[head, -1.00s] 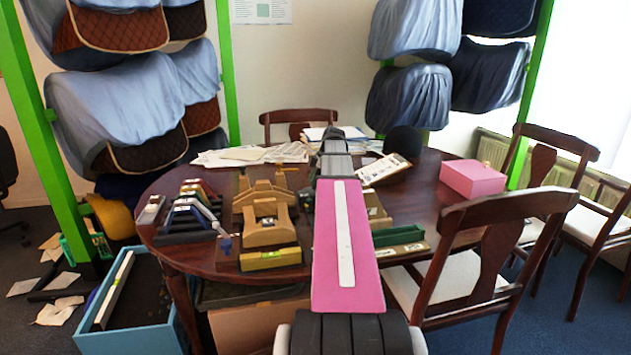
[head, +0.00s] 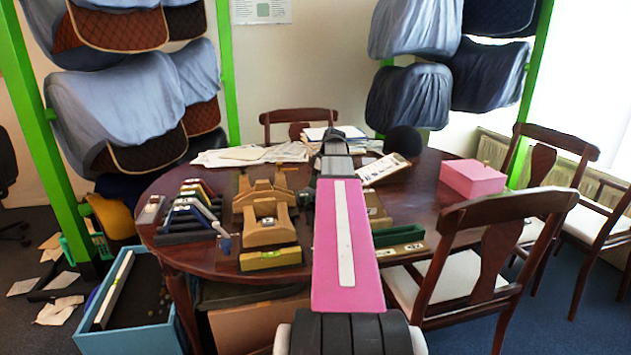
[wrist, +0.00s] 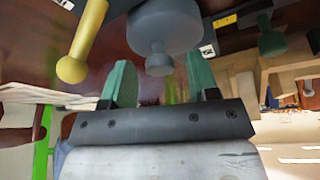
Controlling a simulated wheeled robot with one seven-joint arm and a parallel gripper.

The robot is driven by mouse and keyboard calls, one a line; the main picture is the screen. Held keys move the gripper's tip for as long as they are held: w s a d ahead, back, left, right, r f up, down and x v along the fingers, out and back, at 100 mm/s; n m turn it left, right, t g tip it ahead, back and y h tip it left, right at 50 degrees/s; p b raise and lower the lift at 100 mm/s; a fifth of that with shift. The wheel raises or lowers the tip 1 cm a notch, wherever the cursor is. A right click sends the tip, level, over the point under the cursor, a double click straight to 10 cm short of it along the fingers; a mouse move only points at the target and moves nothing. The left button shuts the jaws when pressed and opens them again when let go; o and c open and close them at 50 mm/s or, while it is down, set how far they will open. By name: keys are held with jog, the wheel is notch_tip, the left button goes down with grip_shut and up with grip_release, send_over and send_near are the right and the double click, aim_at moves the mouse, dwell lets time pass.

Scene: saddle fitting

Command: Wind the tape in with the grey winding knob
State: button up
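A grey knob (wrist: 165,27) with a wide round body and a narrower end hangs in the upper middle of the wrist view. My gripper (wrist: 160,68) is open, its two green fingers on either side of the knob's narrow end, with gaps showing on both sides. A short yellow strip with dark marks, which looks like the tape (wrist: 224,21), shows to the right of the knob. In the head view my pink arm reaches over the table, and the fingers and the knob cannot be made out there.
A yellow knob (wrist: 84,42) stands left of my fingers and a dark green-grey knob (wrist: 270,40) right. The round table (head: 425,190) holds tan wooden blocks (head: 268,225), papers (head: 285,153) and a pink box (head: 472,178). A chair (head: 490,235) stands close on the right.

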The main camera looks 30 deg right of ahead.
jog(key=v, duration=1)
jog(key=shift+r, duration=0.4)
